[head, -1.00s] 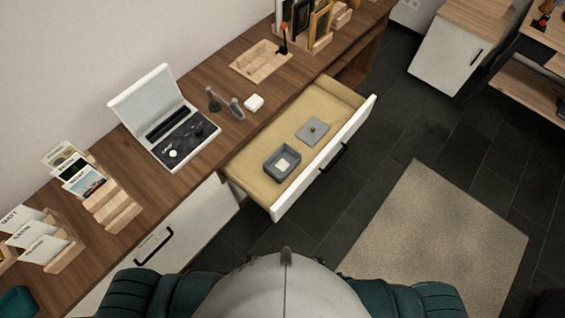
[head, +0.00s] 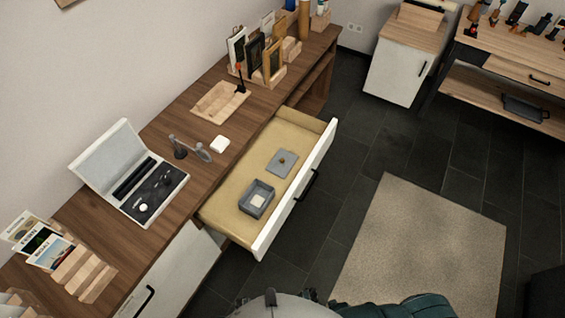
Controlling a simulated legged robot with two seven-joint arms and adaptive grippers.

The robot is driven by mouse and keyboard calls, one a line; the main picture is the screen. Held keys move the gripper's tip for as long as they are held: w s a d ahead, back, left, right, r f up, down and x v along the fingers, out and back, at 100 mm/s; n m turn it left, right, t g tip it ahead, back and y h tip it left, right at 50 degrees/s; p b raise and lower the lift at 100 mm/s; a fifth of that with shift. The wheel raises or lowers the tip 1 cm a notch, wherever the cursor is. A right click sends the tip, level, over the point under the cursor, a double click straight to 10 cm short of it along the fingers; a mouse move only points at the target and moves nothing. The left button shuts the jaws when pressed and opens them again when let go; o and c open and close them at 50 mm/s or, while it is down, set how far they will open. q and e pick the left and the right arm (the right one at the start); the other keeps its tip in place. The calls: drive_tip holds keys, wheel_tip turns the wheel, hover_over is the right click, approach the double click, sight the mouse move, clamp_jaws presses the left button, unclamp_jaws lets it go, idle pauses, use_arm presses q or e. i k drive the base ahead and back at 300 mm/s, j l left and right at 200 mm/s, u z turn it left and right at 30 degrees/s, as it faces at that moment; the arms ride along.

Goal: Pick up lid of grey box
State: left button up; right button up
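The grey box (head: 257,198) stands open in the pulled-out drawer, with a pale square item inside. Its grey lid (head: 282,163) lies flat in the drawer just behind the box, apart from it, with a small brownish knob on top. The drawer (head: 232,196) has a tan inside and a white front. Neither of my grippers shows in the head view; only my own body is at the bottom edge.
The drawer front (head: 296,190) juts over dark floor. A beige rug (head: 420,255) lies to the right.

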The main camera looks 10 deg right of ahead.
sight(282, 161)
drive_tip(key=l+u, duration=0.85)
drive_tip(key=u, duration=0.15)
